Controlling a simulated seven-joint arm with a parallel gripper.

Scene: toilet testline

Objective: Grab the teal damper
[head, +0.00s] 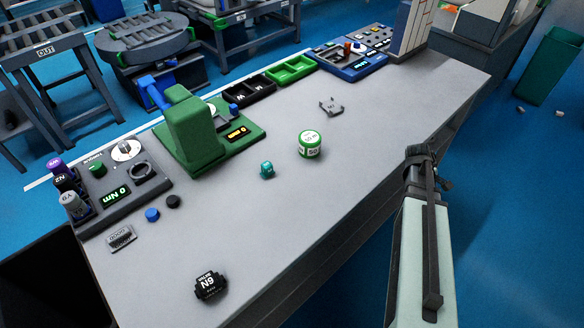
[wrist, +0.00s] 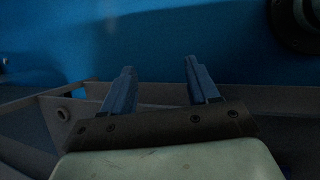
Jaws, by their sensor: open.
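My arm hangs off the bench's right edge in the head view, well to the right of the damper, and the gripper's fingers cannot be made out there. In the wrist view my gripper (wrist: 158,90) has its two fingers spread apart with nothing between them. The damper does not show in the wrist view.
A green-and-white round tape-like piece (head: 310,145) stands right of the damper. A green press (head: 195,130) stands behind left. A grey bracket (head: 331,106) lies farther back. Bench around the damper is clear.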

